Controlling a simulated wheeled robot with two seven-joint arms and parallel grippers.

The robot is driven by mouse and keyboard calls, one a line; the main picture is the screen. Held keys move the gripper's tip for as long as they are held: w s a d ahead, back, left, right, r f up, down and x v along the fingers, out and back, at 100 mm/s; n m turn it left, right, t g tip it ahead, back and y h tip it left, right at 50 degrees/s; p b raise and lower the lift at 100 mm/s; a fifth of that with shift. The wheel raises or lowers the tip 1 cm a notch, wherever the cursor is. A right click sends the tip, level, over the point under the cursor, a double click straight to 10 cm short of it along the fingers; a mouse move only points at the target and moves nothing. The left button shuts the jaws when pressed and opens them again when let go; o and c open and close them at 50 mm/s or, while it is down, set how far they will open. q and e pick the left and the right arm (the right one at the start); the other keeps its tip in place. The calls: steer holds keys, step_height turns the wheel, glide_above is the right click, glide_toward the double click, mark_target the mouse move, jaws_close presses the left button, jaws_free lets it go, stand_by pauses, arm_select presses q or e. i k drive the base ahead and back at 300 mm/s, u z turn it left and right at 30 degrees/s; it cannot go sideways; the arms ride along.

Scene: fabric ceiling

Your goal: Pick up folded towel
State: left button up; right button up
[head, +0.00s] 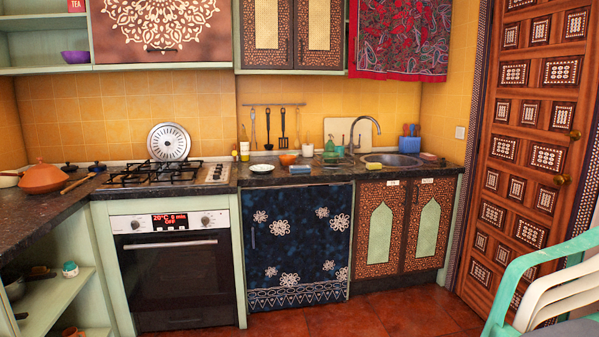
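I cannot make out a folded towel for certain. A small flat blue item (300,169) lies near the front edge of the dark counter (262,179), left of the sink; it may be a folded cloth, but it is too small to tell. A red patterned cloth (400,38) hangs spread over the upper cabinet at the top right. Neither of my grippers is in view.
An orange bowl (288,159) and a white dish (262,168) stand near the blue item. The sink (391,160) is to the right, the gas stove (170,173) left. Stacked chairs (548,290) stand at the lower right. The tiled floor (390,315) before the cabinets looks clear.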

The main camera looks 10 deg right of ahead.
mark_target(293, 170)
steer(key=k, duration=0.85)
steer(key=z, duration=0.7)
steer(key=i, duration=5)
steer(key=u, duration=4.4)
steer(key=k, duration=0.55)
steer(key=z, duration=0.1)
